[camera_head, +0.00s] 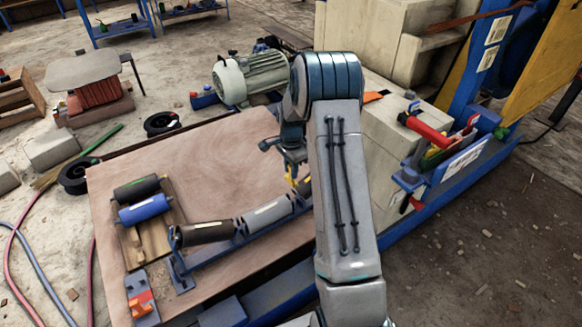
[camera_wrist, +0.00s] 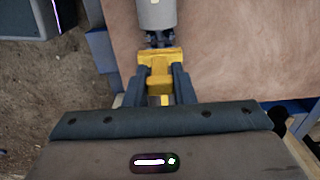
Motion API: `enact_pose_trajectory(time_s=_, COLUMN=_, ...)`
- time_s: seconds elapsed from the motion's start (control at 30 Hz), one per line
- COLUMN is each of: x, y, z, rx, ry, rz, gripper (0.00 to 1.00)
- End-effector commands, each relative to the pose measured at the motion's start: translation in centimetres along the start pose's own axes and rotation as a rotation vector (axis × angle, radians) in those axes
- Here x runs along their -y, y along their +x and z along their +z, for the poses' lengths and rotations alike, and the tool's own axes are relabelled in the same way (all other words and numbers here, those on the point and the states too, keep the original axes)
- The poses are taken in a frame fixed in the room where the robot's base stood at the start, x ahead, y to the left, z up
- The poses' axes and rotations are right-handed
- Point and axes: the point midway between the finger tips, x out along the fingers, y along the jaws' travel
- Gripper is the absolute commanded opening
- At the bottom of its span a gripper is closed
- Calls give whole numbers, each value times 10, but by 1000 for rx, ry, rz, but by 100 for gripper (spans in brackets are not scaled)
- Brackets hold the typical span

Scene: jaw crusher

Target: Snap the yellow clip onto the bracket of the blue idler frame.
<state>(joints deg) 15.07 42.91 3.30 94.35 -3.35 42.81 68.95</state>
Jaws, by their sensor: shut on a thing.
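The blue idler frame (camera_head: 222,247) lies on the brown board and carries a dark roller (camera_head: 207,232) and a grey roller (camera_head: 268,213). My gripper (camera_head: 295,168) is over the frame's right end, partly hidden by my arm. It is shut on the yellow clip (camera_head: 291,178). In the wrist view the yellow clip (camera_wrist: 159,66) sits between my two fingers. Its far edge is right at the dark bracket (camera_wrist: 158,40) at the end of the grey roller (camera_wrist: 156,14). I cannot tell whether clip and bracket touch or are engaged.
A blue roller (camera_head: 145,208) and a black roller (camera_head: 136,188) lie on a wooden cradle at the board's left. A tool tray (camera_head: 450,165) stands right of my arm. The board's (camera_head: 215,160) back is clear.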

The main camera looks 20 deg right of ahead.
Motion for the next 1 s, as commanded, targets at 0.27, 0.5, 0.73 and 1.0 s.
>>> enact_pose_trajectory(time_s=0.27, x=0, y=2, z=1, rx=0, ry=-2, rz=1, gripper=0)
enact_pose_trajectory(time_s=0.5, x=0, y=20, z=2, rx=0, ry=-4, rz=2, gripper=0)
enact_pose_trajectory(time_s=0.73, x=0, y=43, z=2, rx=0, ry=-3, rz=1, gripper=0)
enact_pose_trajectory(time_s=1.0, x=0, y=58, z=1, rx=0, ry=-2, rz=1, gripper=0)
